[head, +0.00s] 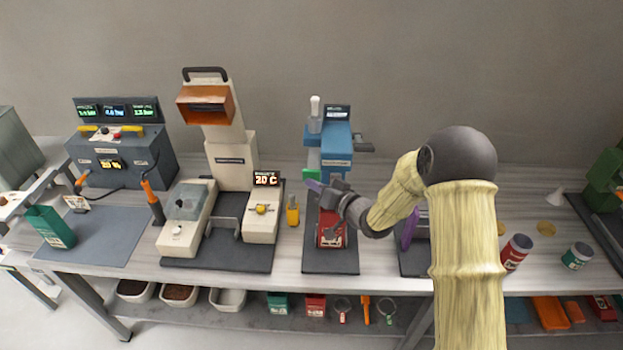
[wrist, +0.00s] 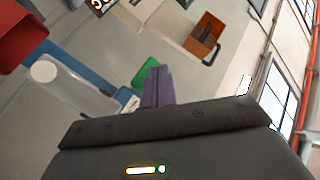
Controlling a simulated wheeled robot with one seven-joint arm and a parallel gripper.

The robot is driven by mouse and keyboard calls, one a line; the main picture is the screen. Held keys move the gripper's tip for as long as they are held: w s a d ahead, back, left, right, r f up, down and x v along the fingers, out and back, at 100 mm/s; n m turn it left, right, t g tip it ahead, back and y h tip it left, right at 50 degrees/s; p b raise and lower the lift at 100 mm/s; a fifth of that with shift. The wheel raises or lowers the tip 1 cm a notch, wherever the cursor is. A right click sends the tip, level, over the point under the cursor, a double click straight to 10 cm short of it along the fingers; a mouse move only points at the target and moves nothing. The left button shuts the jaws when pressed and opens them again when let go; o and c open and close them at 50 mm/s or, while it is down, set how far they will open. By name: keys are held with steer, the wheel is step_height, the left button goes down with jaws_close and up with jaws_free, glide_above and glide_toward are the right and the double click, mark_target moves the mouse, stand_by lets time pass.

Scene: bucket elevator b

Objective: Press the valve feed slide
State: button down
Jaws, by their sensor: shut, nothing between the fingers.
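A blue bench machine (head: 337,143) stands at the middle of the table, with a green block (head: 312,158) on its left side and a clear bottle-like part on top. No readable label shows me which part is the valve feed slide. My gripper (head: 314,186) is just in front of and below the green block, its purple fingers shut and empty. In the wrist view the shut fingers (wrist: 157,88) overlap the edge of the green block (wrist: 147,72); I cannot tell whether they touch. A red container (head: 331,230) stands under my gripper, partly hidden by it.
A cream machine with an orange hood (head: 205,105) stands to the left, with a small yellow bottle (head: 293,211) between. A dark control box (head: 120,155) is farther left. Red (head: 516,252) and green (head: 577,256) jars stand on the right. My arm hides part of the table.

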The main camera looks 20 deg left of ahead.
steer(key=shift+s, duration=0.45)
steer(key=s, duration=0.2)
steer(key=s+d+b, duration=0.1)
steer(key=s, duration=0.1)
steer(key=shift+s+d+b, duration=0.15)
steer(key=shift+s+b, duration=0.15)
steer(key=shift+s, duration=0.1)
stand_by(0.7)
